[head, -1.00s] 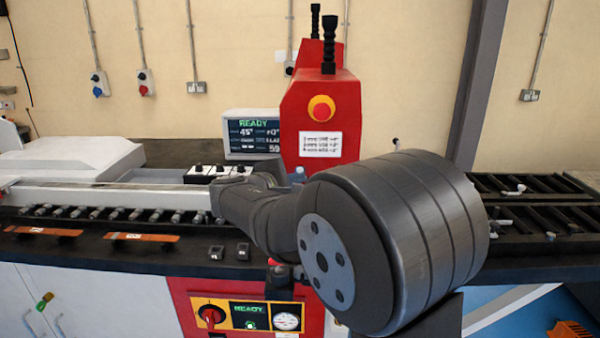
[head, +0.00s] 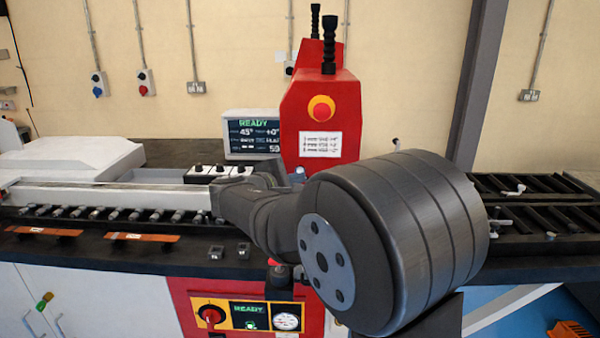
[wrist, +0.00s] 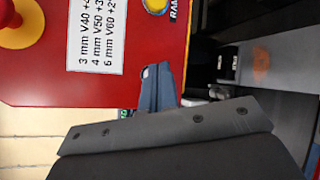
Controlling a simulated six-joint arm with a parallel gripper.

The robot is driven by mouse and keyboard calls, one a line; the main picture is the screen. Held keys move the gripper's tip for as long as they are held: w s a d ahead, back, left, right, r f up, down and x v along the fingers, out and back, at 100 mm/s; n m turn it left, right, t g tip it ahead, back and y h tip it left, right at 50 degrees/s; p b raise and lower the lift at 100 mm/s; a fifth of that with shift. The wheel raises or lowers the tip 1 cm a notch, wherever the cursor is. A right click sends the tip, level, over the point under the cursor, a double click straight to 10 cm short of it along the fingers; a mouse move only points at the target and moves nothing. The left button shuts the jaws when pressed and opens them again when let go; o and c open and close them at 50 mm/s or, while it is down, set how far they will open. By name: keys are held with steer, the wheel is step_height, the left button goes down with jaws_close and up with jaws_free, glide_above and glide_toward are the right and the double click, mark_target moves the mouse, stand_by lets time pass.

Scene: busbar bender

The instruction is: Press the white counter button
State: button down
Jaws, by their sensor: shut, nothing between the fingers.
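I cannot make out a white counter button for certain in either view; my arm covers part of the bench in front of the red machine. The display (head: 253,134) stands left of the red machine (head: 320,105) and reads READY, 45°, with a number that looks like 59 at lower right. My gripper shows in the wrist view as blue-grey fingers (wrist: 157,88), shut and empty, close to the lower edge of the red panel (wrist: 70,85). In the head view the fingers are mostly hidden behind my arm.
A red-and-yellow stop button (head: 321,108) and white label (head: 320,144) are on the machine. A yellow button (wrist: 155,5) shows on the panel. Rollers (head: 110,213) and orange bars (head: 140,237) lie left.

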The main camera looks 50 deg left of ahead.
steer(key=shift+w, duration=0.1)
steer(key=shift+w+a, duration=0.25)
steer(key=shift+a, duration=0.05)
steer(key=shift+w+a, duration=0.3)
stand_by(1.1)
steer(key=shift+s+d, duration=0.6)
steer(key=shift+d, duration=0.05)
stand_by(0.3)
steer(key=shift+s+d, duration=1.75)
steer(key=shift+s, duration=0.05)
steer(key=shift+w+a, duration=0.1)
